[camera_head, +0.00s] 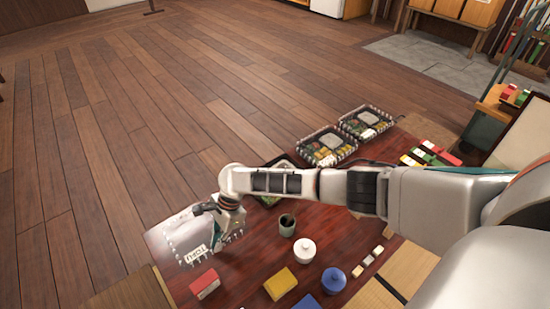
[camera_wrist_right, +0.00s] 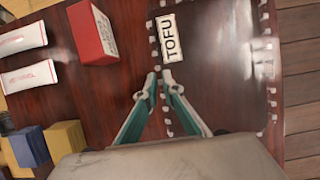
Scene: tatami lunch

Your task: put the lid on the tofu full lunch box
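The lid (camera_head: 178,238) is a clear sheet with clips along its edges and a white TOFU label, at the left end of the low table. In the right wrist view the lid (camera_wrist_right: 215,60) fills the upper right. My right gripper (camera_wrist_right: 160,78) has its fingertips close together at the lid's edge beside the label, and seems to pinch that edge. Two filled lunch boxes (camera_head: 345,157) and (camera_head: 385,129) stand open at the back. A third box (camera_head: 286,160) is mostly hidden behind my arm.
A dark cup (camera_head: 287,225), white pot (camera_head: 304,250), blue pot (camera_head: 333,280), yellow block (camera_head: 280,283) and red block (camera_head: 205,285) stand at the table's front. Small coloured packs (camera_head: 430,154) lie at the right. Wooden floor (camera_head: 130,110) is clear beyond.

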